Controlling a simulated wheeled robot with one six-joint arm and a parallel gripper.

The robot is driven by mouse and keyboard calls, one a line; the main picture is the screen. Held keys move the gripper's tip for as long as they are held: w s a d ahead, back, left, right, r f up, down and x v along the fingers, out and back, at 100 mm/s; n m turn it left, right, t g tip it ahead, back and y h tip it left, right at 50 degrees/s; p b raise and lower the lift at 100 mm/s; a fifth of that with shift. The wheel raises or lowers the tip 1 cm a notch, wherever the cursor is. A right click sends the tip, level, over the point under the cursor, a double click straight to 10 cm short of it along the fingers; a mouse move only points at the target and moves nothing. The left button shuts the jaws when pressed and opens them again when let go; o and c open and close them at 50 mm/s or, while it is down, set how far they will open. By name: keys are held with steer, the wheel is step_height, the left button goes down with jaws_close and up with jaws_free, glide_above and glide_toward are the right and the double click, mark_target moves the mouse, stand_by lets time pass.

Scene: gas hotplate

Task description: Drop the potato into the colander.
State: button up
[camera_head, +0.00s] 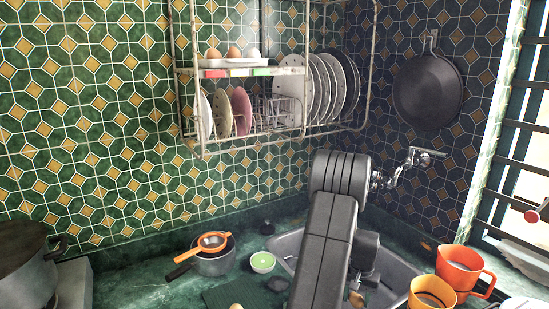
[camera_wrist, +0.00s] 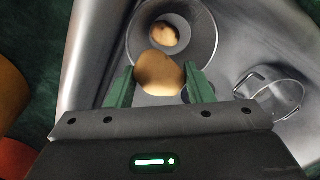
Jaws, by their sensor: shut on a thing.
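My gripper (camera_wrist: 158,80) has its two green fingers closed on the sides of a tan potato (camera_wrist: 160,74) in the wrist view. Below the held potato is a round grey metal vessel (camera_wrist: 205,35), which looks like the colander; I cannot make out holes. A second potato-like thing (camera_wrist: 163,36) lies inside it. The held potato overlaps the vessel's near rim in the picture; I cannot tell how high above it hangs. In the head view my arm hides the gripper and most of the sink (camera_head: 399,272).
A metal pot with handles (camera_wrist: 284,84) stands right of the vessel in the wrist view. In the head view, two orange mugs (camera_head: 465,268) stand right of the sink. A saucepan (camera_head: 215,263) with an orange strainer (camera_head: 212,241) and a green bowl (camera_head: 262,263) are left.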

mark_target(356, 294)
steer(key=f, duration=0.3)
steer(key=shift+w+f+b, duration=0.3)
steer(key=shift+w+f, duration=0.1)
steer(key=shift+f+b, duration=1)
steer(key=shift+f, duration=1.8)
steer(key=o, duration=1)
steer(key=shift+o, duration=0.2)
step_height(356, 294, up, 14)
steer(key=shift+f+b, duration=0.1)
steer(key=shift+b, duration=0.7)
step_height(356, 294, down, 14)
steer(key=shift+s+r+p, duration=0.1)
steer(key=shift+r+p, duration=0.15)
steer(key=shift+p, duration=0.6)
steer(key=shift+d+r+p, duration=0.1)
steer(key=shift+r+p, duration=0.3)
steer(key=shift+r, duration=1.05)
